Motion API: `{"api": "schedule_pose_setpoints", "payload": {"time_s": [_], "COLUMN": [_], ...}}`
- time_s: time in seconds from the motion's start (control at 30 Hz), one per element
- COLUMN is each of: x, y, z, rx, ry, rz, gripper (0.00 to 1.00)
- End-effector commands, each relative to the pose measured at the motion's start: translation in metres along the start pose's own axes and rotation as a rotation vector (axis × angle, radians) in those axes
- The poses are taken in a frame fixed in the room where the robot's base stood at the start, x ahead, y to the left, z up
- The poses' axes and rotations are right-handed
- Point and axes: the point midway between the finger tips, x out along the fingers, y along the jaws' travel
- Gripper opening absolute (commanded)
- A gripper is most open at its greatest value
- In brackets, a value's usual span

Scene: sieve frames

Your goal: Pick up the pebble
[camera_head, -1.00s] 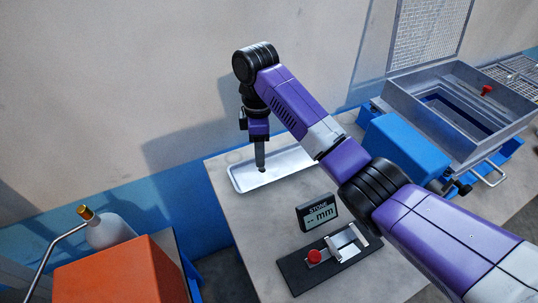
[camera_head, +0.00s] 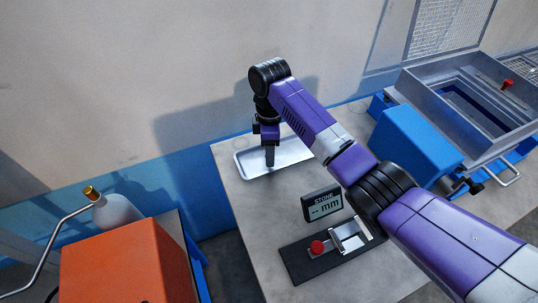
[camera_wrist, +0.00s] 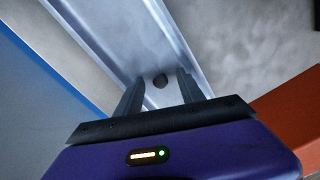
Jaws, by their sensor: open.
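In the head view my gripper (camera_head: 270,164) points straight down over the tray (camera_head: 246,171), and the pebble is hidden there. I cannot tell how high the fingertips are above the tray floor.
A measuring device with a "STONE -- mm" display (camera_head: 322,206) and a red knob (camera_head: 317,247) stands nearer on the table. A blue box (camera_head: 412,140) and a metal sieve frame (camera_head: 455,100) are at right. An orange box (camera_head: 125,265) is at left. The wall rises behind the tray.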

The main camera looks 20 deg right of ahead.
Motion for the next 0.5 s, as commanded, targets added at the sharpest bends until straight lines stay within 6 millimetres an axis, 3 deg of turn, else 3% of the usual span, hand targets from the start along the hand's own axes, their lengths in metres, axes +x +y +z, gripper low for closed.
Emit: {"api": "schedule_pose_setpoints", "payload": {"time_s": [0.1,0.3,0.5], "x": [0.0,-0.0002,-0.0004], "y": [0.0,-0.0001,-0.0001], "z": [0.0,0.0,-0.0001], "rx": [0.0,0.0,0.0], "ry": [0.0,0.0,0.0], "rz": [0.0,0.0,0.0], "gripper": [0.42,0.03,0.0]}}
